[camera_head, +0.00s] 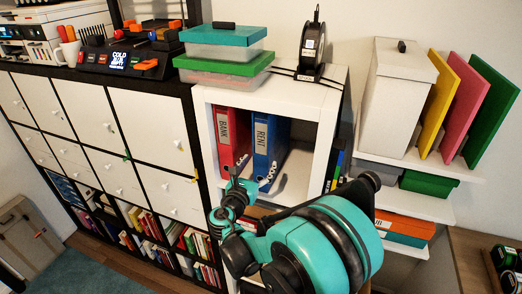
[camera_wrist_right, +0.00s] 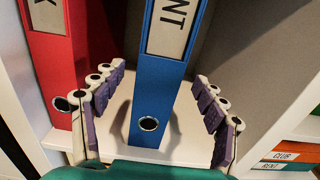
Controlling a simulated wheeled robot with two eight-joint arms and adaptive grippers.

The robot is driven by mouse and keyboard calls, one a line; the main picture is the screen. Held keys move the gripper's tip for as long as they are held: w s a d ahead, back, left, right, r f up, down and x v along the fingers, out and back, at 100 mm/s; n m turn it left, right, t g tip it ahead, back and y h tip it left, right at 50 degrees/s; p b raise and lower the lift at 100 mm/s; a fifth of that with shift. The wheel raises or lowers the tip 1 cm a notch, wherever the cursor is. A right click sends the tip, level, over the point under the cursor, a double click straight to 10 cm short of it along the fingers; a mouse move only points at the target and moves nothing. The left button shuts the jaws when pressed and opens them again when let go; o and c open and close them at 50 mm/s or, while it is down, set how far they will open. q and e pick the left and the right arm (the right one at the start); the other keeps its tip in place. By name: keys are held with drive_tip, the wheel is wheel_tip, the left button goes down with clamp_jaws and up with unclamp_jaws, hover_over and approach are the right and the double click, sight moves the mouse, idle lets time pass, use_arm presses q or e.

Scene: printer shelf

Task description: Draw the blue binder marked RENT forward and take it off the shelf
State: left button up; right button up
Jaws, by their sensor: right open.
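The blue binder (camera_head: 265,152) marked RENT stands upright in the white shelf compartment, just right of the red binder (camera_head: 231,142) marked BANK. In the right wrist view the blue binder (camera_wrist_right: 153,90) shows its spine, part of its label and a finger hole low down. My right gripper (camera_head: 250,184) is open in front of the lower spine. In the right wrist view its purple-padded fingers (camera_wrist_right: 160,78) are spread to either side of the blue spine, with gaps visible on both sides. The red binder (camera_wrist_right: 58,60) is behind the left finger. My left gripper is not in view.
The compartment has free room right of the blue binder, up to the white side wall (camera_head: 323,140). Coloured boards and a white bin (camera_head: 395,100) are at right.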

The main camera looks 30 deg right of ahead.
sight(274, 135)
idle(0.3)
drive_tip(key=shift+x, duration=3.95)
drive_tip(key=shift+a, duration=0.1)
clamp_jaws()
